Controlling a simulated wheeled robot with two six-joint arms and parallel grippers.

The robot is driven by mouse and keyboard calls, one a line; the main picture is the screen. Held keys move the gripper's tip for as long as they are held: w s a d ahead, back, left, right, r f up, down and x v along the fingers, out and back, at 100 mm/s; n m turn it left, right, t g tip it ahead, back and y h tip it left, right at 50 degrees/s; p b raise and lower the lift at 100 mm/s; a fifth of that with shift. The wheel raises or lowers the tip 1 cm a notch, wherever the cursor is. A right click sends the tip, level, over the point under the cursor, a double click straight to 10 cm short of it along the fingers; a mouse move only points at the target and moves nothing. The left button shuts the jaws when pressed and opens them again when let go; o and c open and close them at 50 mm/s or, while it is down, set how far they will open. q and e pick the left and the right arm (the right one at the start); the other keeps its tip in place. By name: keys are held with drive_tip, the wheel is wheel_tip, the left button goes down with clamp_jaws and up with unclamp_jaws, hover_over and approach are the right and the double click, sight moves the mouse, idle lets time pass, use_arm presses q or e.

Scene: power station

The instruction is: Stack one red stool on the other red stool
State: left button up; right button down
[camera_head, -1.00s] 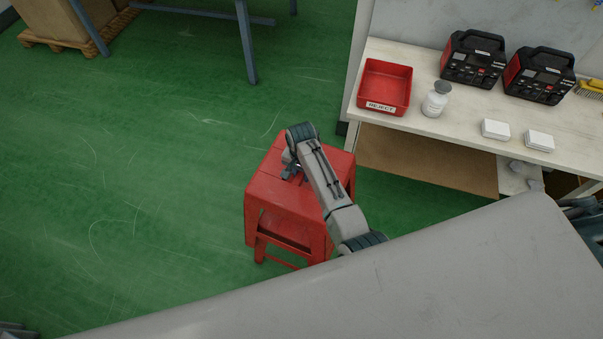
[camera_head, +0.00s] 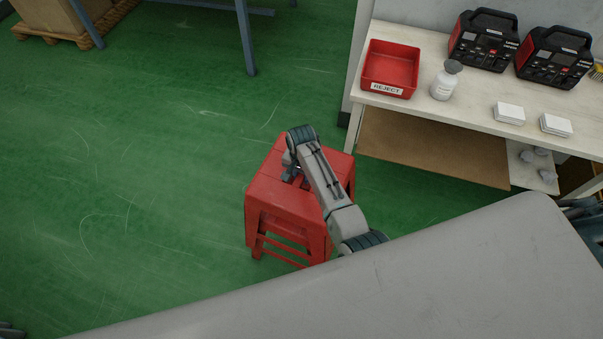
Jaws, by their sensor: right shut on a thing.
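A red stool (camera_head: 268,197) stands upright in the middle of the view, its seat partly covered by my right arm. My right gripper (camera_head: 293,175) reaches down at the middle of the seat and is shut on it; its fingertips are mostly hidden. Whether the stool's feet touch the floor is hard to tell. Only one red stool shows. My left gripper is not in view.
A pallet (camera_head: 95,35) and blue-grey table legs (camera_head: 245,40) are at the back. Green floor at left is clear.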

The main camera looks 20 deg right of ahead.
wheel_tip(320, 180, down, 9)
drive_tip(key=b, duration=0.5)
drive_tip(key=shift+w+r, duration=0.1)
drive_tip(key=shift+r, duration=0.1)
drive_tip(key=shift+f+b, duration=0.4)
drive_tip(key=shift+f, duration=0.15)
use_arm(q)
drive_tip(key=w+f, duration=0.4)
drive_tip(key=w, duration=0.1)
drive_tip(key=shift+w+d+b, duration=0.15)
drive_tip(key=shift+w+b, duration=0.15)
drive_tip(key=shift+b, duration=0.15)
use_arm(e)
drive_tip(key=shift+f, duration=0.65)
